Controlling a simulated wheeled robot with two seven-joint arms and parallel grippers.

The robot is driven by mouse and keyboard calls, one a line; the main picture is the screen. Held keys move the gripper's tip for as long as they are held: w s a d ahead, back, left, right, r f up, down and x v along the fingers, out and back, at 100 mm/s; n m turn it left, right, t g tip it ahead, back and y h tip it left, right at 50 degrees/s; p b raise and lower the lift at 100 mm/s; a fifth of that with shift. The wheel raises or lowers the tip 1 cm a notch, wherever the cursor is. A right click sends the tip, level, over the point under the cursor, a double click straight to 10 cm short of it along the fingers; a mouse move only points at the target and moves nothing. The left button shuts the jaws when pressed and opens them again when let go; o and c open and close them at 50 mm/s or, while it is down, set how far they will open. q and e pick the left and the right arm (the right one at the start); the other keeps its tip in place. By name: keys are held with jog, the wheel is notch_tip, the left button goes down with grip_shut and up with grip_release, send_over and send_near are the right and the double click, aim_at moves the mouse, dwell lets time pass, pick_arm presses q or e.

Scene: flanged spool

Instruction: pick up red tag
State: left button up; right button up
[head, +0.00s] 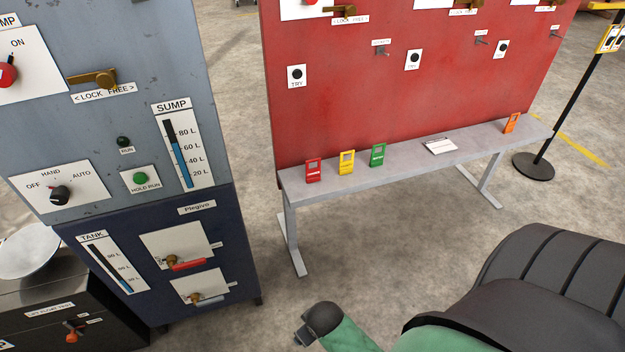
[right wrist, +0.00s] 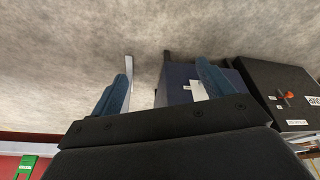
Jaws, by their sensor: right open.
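The red tag (head: 313,171) stands upright near the left end of the grey bench (head: 400,158) in the head view. A yellow tag (head: 346,162) and a green tag (head: 378,155) stand to its right. I do not make out the red tag in the right wrist view. My right gripper (right wrist: 163,72) shows there with its two blue fingers wide apart and nothing between them. The floor and the cabinets lie beyond the fingers. In the head view I cannot make out any gripper fingers. My left gripper is not in view.
A red panel (head: 400,85) rises behind the bench. A white card (head: 440,146) and an orange tag (head: 511,123) are farther right. A post (head: 565,110) stands at right. The floor before the bench is clear.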

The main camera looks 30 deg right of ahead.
jog(key=w+d+r+t+b, duration=0.1)
jog(key=w+d+r+b, duration=0.1)
jog(key=w+r, duration=0.2)
jog(key=m+t+h, duration=0.4)
jog(key=t, duration=0.5)
send_near(314, 173)
jog(key=x, duration=0.2)
jog(key=shift+w+d+f+b, duration=0.1)
jog(key=shift+w+f+b, duration=0.15)
jog(key=shift+b, duration=0.1)
jog(key=shift+w+d+m, duration=0.15)
jog(key=shift+w+m, duration=0.1)
jog(key=shift+m, duration=0.05)
jog(key=shift+x, duration=1.05)
jog(key=shift+w+d+f+p, duration=0.1)
jog(key=shift+w+p, duration=0.4)
jog(key=shift+w, duration=0.1)
jog(key=x, duration=0.3)
jog(key=shift+p, duration=0.4)
jog(key=shift+w+f, duration=0.25)
jog(key=shift+w, duration=0.2)
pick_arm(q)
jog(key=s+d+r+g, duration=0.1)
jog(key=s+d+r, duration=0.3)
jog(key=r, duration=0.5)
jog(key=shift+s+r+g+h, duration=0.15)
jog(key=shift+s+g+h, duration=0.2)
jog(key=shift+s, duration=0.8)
pick_arm(e)
jog(key=shift+c, duration=0.2)
